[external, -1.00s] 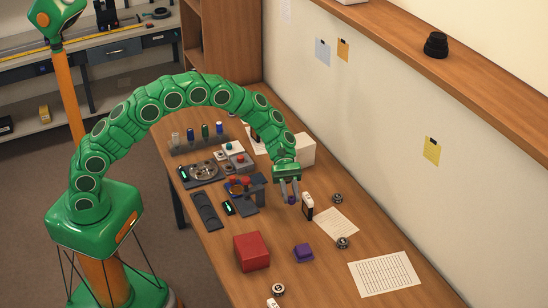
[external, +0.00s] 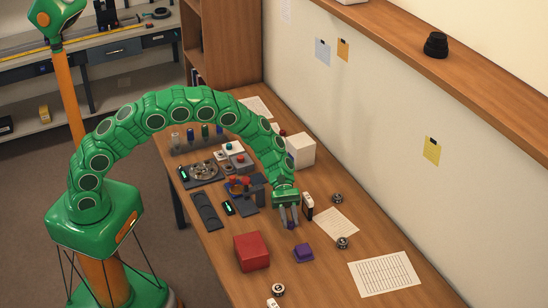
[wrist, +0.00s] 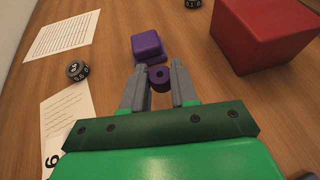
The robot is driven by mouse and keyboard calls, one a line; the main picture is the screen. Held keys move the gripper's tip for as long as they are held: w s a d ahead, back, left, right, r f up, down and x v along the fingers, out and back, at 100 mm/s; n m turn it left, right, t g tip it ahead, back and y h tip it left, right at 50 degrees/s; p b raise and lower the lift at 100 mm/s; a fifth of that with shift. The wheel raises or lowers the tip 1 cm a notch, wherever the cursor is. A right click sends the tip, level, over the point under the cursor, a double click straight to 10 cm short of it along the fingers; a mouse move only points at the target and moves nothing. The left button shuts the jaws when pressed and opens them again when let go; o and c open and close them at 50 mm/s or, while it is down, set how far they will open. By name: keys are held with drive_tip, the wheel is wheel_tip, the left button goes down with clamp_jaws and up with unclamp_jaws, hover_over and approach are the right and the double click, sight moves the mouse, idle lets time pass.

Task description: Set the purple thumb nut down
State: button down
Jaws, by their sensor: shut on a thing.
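The purple thumb nut (wrist: 159,79) is a small dark purple ring with a centre hole, seen between my fingertips in the wrist view. My gripper (wrist: 160,84) is shut on it. In the external view my gripper (external: 290,222) points down over the wooden table, with the nut a small dark spot at its tips. I cannot tell whether the nut touches the table. A purple block (wrist: 148,45) with a raised top stands just beyond the nut; in the external view it (external: 303,252) is below and right of my gripper.
A red box (external: 251,251) stands left of the purple block. A white number tag (external: 307,206) stands close right of my gripper. Numbered dials (external: 342,243) and paper sheets (external: 384,274) lie to the right. Trays and coloured parts crowd the table behind. Bare wood surrounds the purple block.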

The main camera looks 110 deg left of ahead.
sight(289, 233)
drive_tip(key=shift+f, duration=1.95)
drive_tip(key=shift+f, duration=0.1)
drive_tip(key=c, duration=0.9)
unclamp_jaws()
drive_tip(key=shift+s+a+r, duration=0.15)
drive_tip(key=shift+r, duration=0.05)
drive_tip(key=v, duration=1.1)
drive_tip(key=shift+s+a, duration=0.1)
drive_tip(key=shift+a, duration=0.1)
